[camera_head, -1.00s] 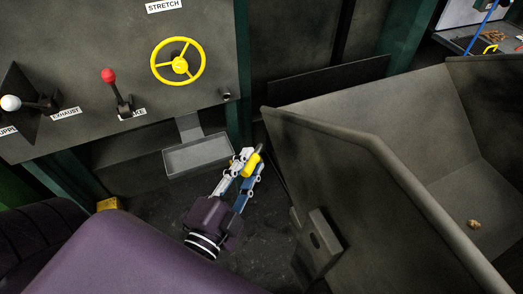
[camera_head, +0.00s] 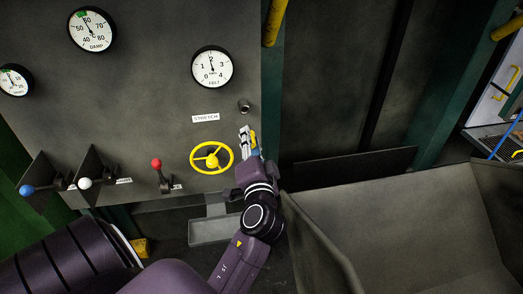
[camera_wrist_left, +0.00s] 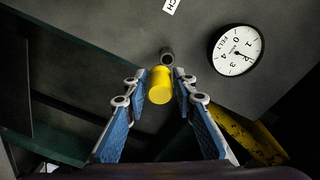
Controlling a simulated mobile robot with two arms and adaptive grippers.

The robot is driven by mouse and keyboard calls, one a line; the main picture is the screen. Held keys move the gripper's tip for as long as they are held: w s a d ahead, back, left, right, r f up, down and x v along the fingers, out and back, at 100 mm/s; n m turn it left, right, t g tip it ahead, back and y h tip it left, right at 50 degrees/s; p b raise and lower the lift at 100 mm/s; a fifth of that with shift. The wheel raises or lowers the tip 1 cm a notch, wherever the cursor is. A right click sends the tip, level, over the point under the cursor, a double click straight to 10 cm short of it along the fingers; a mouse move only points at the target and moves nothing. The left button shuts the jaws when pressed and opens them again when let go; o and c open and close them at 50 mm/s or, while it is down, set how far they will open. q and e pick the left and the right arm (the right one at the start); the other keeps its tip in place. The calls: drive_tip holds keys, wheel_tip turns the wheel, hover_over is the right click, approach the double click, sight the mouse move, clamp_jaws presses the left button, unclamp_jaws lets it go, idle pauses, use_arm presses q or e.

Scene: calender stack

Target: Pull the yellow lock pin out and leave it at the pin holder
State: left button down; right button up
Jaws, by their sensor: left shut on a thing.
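My left gripper (camera_head: 249,141) is shut on the yellow lock pin (camera_head: 253,138) and holds it in front of the grey panel, right of the yellow handwheel. In the left wrist view the pin (camera_wrist_left: 160,87) sits between the two fingertips (camera_wrist_left: 160,90), its round end facing the camera. A short dark round socket (camera_head: 244,106), perhaps the pin holder, juts from the panel just above the fingertips. In the left wrist view this socket (camera_wrist_left: 167,57) lies just beyond the pin; whether they touch is unclear. My right gripper is out of view.
The yellow handwheel (camera_head: 211,158) is close left of my gripper, below the STRETCH label (camera_head: 205,118). The FELT gauge (camera_head: 212,67) is above. Red, white and blue knobbed levers stand further left. A grey tray (camera_head: 213,231) is below; a large grey bin (camera_head: 400,225) fills the right.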

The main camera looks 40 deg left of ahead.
use_arm(q)
drive_tip(key=shift+w+a+r+n+g+y+p, duration=0.15)
drive_tip(key=shift+w+r+p, duration=0.15)
drive_tip(key=shift+r+p, duration=0.1)
drive_tip(key=shift+w+a+r+n+g+y+p, duration=0.15)
drive_tip(key=shift+w+r+p, duration=0.1)
drive_tip(key=shift+r, duration=0.15)
drive_tip(key=shift+f, duration=0.1)
drive_tip(key=shift+x, duration=2)
drive_tip(key=c, duration=2.2)
unclamp_jaws()
drive_tip(key=shift+s, duration=0.1)
clamp_jaws()
